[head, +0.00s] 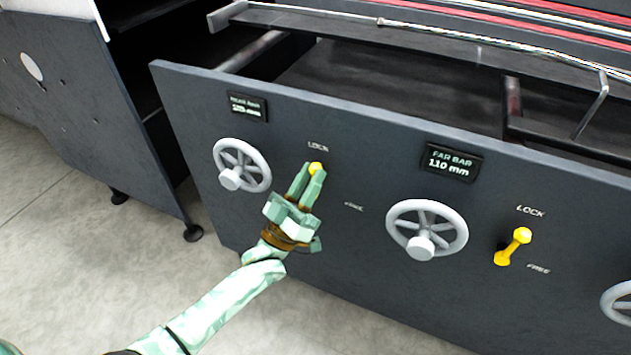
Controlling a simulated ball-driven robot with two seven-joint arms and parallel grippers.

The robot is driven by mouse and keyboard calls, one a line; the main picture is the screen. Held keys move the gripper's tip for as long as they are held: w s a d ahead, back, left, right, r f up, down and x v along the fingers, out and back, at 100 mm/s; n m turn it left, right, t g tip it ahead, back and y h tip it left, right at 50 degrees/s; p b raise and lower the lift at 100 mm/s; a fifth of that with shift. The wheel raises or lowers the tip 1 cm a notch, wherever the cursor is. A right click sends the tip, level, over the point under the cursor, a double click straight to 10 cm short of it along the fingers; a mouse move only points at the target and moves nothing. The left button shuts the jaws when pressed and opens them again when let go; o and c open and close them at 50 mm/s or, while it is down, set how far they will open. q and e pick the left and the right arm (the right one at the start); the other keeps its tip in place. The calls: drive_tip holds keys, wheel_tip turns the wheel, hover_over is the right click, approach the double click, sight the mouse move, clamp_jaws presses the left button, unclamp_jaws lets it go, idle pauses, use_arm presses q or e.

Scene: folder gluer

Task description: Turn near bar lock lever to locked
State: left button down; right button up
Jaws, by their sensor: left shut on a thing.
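The near bar lock lever shows only as a yellow knob (316,168) on the dark front panel, just below the printed LOCK label (318,147). The rest of the lever is hidden behind my gripper, so its exact angle cannot be told. A FREE label (354,207), small and blurred, is to the lower right. My left gripper (311,174) reaches up from the lower left and is shut on the lever, its fingertips at the knob. My right gripper is not in view.
A grey handwheel (241,165) is left of my gripper, under a blurred display (248,106). To the right are the FAR BAR display (451,162), another handwheel (427,229) and a second yellow lever (513,246). Open floor (110,265) lies at the lower left.

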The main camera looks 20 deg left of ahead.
use_arm(q)
drive_tip(key=shift+a+f+n+y, duration=0.1)
drive_tip(key=shift+a+n+y, duration=0.15)
drive_tip(key=shift+n+y, duration=0.6)
drive_tip(key=shift+a+n+t+y, duration=0.1)
drive_tip(key=shift+n+t+y, duration=0.2)
drive_tip(key=shift+n+y, duration=0.15)
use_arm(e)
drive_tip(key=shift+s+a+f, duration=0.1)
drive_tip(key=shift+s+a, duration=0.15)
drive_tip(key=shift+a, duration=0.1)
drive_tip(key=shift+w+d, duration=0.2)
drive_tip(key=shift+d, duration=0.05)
use_arm(q)
drive_tip(key=c, duration=1.2)
unclamp_jaws()
drive_tip(key=shift+a, duration=0.1)
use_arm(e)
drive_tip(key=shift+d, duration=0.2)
